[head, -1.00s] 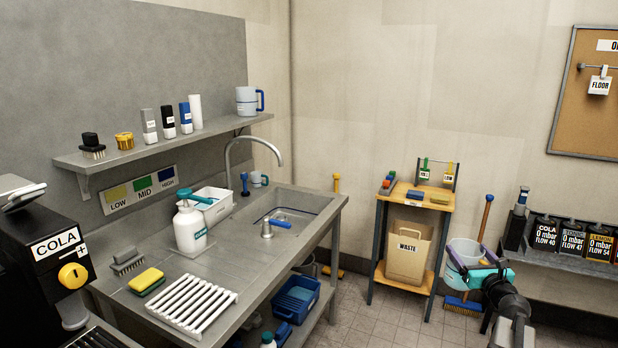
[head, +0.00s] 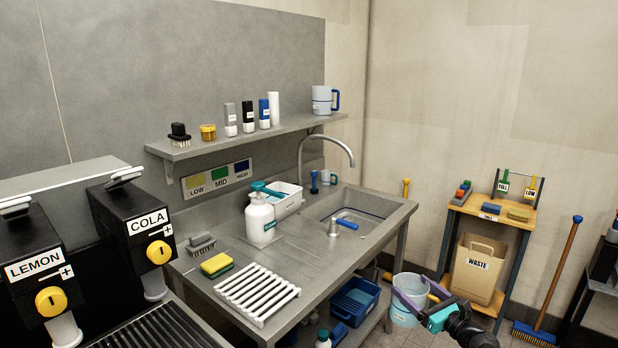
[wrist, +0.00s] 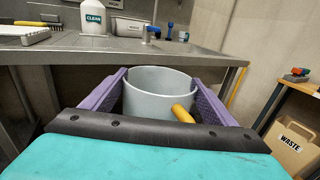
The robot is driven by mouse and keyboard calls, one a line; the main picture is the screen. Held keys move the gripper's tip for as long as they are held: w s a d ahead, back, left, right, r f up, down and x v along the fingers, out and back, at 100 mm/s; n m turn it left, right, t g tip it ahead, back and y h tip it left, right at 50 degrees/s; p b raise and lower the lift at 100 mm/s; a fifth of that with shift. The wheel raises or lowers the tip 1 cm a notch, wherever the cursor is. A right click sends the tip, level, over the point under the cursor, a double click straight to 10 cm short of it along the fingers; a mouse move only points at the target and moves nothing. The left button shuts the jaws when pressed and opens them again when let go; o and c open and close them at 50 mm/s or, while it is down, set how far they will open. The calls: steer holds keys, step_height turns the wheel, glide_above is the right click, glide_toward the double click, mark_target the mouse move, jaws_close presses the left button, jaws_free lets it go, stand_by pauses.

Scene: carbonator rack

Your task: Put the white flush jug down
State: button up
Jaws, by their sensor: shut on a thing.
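The white flush jug (head: 404,314) is in my gripper (head: 420,300), off the floor and in front of the sink bench. The wrist view shows the jug (wrist: 150,95) upright between the purple fingers, which are shut on its sides. A yellow handle (wrist: 182,114) sticks out from the jug toward my wrist. The jug's base is hidden in the wrist view. Its inside looks pale, but the bottom cannot be seen.
The steel bench (head: 300,270) holds a sink (head: 350,208), a white rack (head: 257,294), a sponge (head: 216,264) and a CLEAN bottle (head: 261,222). Bare steel lies right of the rack. A blue crate (head: 355,300) sits below. A waste stand (head: 488,212) is to the right.

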steer(key=s+a+n+g+y, duration=0.3)
steer(key=s+a, duration=0.1)
steer(key=a, duration=0.3)
steer(key=s+a+n+g+y, duration=0.2)
steer(key=s+a+y, duration=0.2)
steer(key=a, duration=0.4)
steer(key=shift+s+r+n+g, duration=0.4)
steer(key=shift+s, duration=0.05)
